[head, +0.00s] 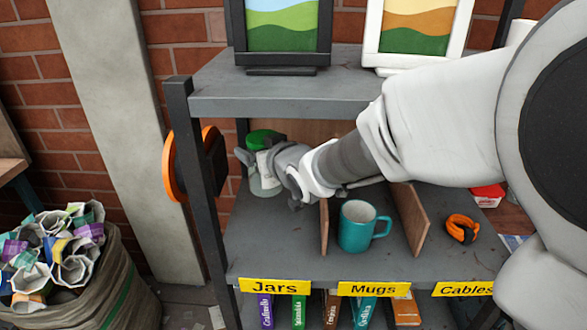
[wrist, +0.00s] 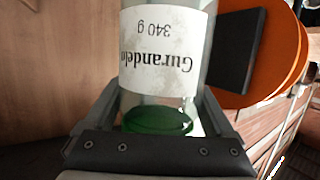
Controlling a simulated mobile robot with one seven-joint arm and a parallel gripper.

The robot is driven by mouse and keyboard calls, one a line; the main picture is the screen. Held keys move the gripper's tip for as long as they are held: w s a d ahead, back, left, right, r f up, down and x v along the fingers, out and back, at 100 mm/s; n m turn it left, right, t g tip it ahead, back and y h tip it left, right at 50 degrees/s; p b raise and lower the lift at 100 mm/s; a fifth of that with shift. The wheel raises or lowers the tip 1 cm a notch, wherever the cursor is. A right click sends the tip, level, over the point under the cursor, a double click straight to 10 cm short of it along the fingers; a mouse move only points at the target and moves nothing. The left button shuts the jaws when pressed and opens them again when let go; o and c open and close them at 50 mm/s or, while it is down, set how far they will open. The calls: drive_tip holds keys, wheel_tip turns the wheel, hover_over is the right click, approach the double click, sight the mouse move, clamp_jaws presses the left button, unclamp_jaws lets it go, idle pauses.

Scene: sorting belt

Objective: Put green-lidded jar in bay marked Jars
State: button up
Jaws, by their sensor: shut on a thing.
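The green-lidded jar (head: 265,183) is upright in the left bay of the shelf, above the yellow Jars label (head: 274,286). My gripper (head: 258,158) is shut on it just below the green lid (head: 265,138). In the wrist view the jar (wrist: 165,50) appears lid-down, its white label reading "Gurandelo 340 g", between the two fingers of my gripper (wrist: 160,108). I cannot tell whether the jar's base touches the shelf. My gripper hides part of the jar's right side in the head view.
A wooden divider (head: 324,228) separates this bay from the Mugs bay, where a teal mug (head: 355,232) stands. Another divider (head: 410,218) and an orange cable coil (head: 461,228) are farther right. A dark shelf post (head: 192,150) bounds the left. The front of the Jars bay is clear.

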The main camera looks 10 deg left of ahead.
sight(273, 195)
drive_tip(key=shift+w+a, duration=0.1)
drive_tip(key=shift+w, duration=0.1)
wheel_tip(273, 195, down, 10)
drive_tip(key=b, duration=0.2)
drive_tip(key=shift+b, duration=0.35)
drive_tip(key=o, duration=1.3)
drive_tip(key=shift+f, duration=0.1)
drive_tip(key=shift+r, duration=0.2)
drive_tip(key=shift+b+v, duration=0.4)
drive_tip(key=shift+v, duration=5.55)
